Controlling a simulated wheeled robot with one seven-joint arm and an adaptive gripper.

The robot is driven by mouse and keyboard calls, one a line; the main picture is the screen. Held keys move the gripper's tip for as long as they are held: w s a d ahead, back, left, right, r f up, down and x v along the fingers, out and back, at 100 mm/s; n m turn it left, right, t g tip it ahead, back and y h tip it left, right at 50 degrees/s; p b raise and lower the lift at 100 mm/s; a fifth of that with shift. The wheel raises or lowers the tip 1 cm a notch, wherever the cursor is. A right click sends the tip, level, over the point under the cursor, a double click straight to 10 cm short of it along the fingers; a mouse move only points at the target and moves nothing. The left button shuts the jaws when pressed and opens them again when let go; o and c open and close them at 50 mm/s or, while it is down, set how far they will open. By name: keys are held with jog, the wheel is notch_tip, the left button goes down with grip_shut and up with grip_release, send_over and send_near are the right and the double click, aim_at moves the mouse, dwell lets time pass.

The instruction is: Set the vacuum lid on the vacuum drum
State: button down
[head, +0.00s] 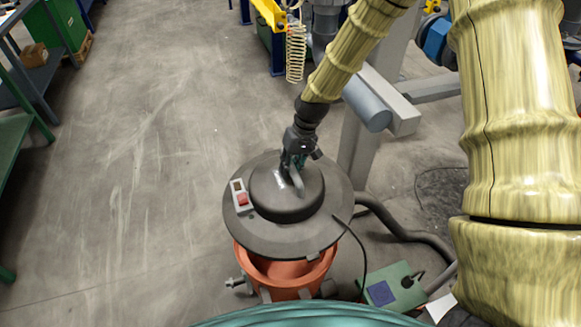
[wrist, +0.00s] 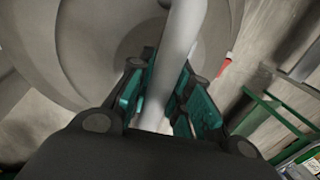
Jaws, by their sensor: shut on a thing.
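The vacuum lid (head: 310,236) is a wide dark grey disc with a raised dome and a red switch. It shows in the head view, over the orange vacuum drum (head: 305,283). The drum's front inside wall shows below the lid, so the lid appears held above the rim and set toward the back; the exact gap is hard to tell. My gripper (head: 294,168) is shut on the lid's curved handle. In the wrist view the green fingers (wrist: 158,100) lie either side of the pale handle (wrist: 182,40), with the lid (wrist: 95,45) behind it.
A dark hose (head: 400,228) runs right of the drum. A green box (head: 393,286) lies on the floor at the lower right. A grey post (head: 362,150) stands behind the lid. Open concrete floor (head: 130,190) lies left, with green benches at the far left.

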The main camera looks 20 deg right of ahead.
notch_tip(320, 180, down, 16)
jog(key=b, duration=1.5)
jog(key=shift+w, duration=0.1)
notch_tip(320, 180, down, 5)
jog(key=b, duration=0.4)
jog(key=shift+a+r+y, duration=0.1)
jog(key=shift+a+y, duration=0.3)
jog(key=shift+a, duration=0.1)
dwell(0.5)
jog(key=shift+d+p, duration=0.4)
dwell(0.6)
jog(key=shift+f, duration=1.5)
dwell(0.3)
